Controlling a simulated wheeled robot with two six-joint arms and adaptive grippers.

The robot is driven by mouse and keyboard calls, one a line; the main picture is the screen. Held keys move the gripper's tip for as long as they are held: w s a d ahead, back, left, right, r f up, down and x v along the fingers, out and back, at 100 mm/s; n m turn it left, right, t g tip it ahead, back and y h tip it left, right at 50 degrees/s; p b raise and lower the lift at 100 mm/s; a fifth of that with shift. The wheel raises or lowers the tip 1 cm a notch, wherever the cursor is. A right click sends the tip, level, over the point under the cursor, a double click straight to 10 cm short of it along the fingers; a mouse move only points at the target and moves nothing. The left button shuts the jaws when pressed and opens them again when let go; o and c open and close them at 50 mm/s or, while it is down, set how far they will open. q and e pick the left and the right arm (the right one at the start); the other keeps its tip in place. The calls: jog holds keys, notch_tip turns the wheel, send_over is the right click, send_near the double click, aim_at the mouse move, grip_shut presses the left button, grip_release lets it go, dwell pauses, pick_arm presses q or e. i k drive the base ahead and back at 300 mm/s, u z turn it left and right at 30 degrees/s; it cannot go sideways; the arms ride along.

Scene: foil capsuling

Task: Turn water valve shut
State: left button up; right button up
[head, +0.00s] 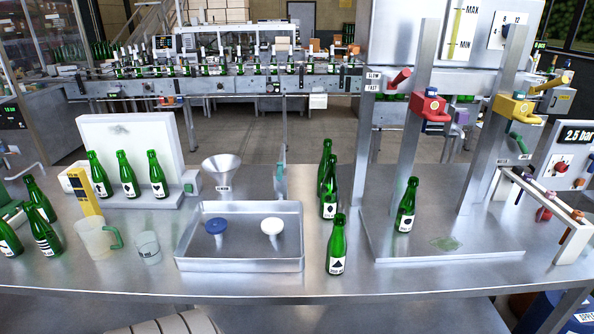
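No valve is readably marked as the water valve. A low rail at the right carries several small handles: a dark purple one (519,193), a red one (544,211) and an orange one (573,229). Their labels are too small to read, and I cannot tell whether any is open or shut. A green lever (518,142) sits on the right post below a yellow block (514,108). A red-handled lever (399,79) by a SLOW/FAST label is on the left post. Neither of my grippers is in view.
A green bottle (405,206) stands on the filling stand's base plate (470,240). Another bottle (336,246) stands near the table's front edge. A metal tray (240,264) holds a blue and a white disc.

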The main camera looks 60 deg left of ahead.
aim_at(280, 166)
jog(key=u, duration=0.35)
jog(key=i, duration=0.55)
jog(key=u, duration=0.55)
